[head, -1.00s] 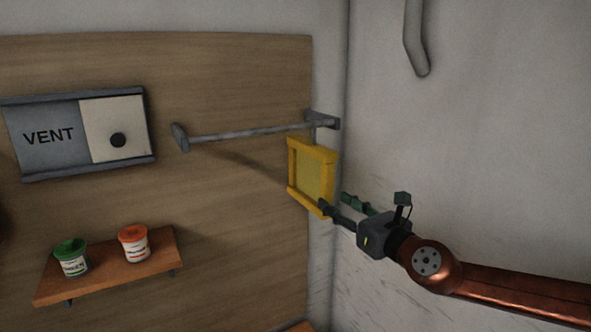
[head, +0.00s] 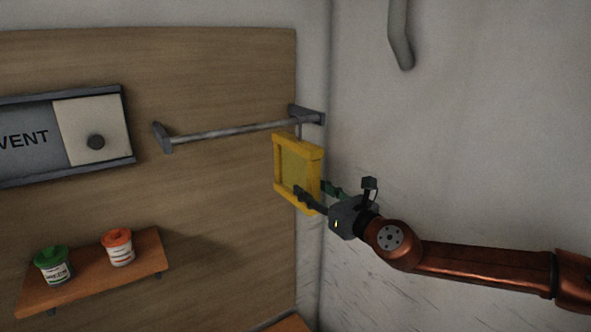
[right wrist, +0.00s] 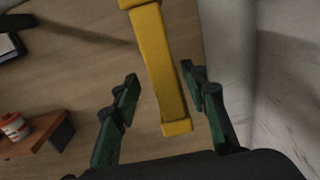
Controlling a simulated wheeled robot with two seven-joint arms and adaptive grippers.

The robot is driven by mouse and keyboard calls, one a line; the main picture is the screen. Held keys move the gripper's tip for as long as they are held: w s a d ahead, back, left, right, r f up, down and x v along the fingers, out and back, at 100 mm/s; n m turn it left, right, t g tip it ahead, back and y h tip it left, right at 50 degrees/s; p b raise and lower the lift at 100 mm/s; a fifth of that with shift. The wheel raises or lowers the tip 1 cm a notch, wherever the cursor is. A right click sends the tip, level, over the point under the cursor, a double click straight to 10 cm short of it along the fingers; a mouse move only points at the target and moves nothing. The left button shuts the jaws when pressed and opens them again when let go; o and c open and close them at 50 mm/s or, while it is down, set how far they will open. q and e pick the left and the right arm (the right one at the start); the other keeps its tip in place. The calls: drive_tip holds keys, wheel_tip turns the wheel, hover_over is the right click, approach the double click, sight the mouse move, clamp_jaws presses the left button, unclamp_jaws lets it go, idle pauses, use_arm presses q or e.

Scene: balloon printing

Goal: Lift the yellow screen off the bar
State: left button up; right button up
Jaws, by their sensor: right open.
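The yellow screen (head: 297,172) hangs by a hook from the grey bar (head: 225,132), near the bar's right end. Its yellow frame (right wrist: 160,75) shows edge-on in the right wrist view, running down between the two fingers. My right gripper (head: 316,194) is open at the screen's lower right side. In the right wrist view the open gripper (right wrist: 164,100) has a green-padded finger on each side of the frame, with gaps showing on both sides. My left gripper is not in view.
A wooden shelf (head: 92,276) at lower left holds a green-lidded tub (head: 54,266) and an orange-lidded tub (head: 119,247). A VENT panel (head: 65,137) is on the board above it. A white wall (head: 460,130) stands close on the right, with a grey pipe (head: 400,35) above.

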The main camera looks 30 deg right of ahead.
sight(305, 183)
drive_tip(key=shift+w+d+f+p, duration=0.1)
drive_tip(key=shift+w+d+p, duration=0.1)
drive_tip(key=shift+w, duration=0.45)
drive_tip(key=shift+w+d+f+p, duration=0.1)
drive_tip(key=shift+w+d, duration=0.05)
drive_tip(key=shift+w, duration=0.45)
drive_tip(key=shift+w+a, duration=0.2)
drive_tip(key=shift+w, duration=0.7)
drive_tip(key=shift+r, duration=0.1)
clamp_jaws()
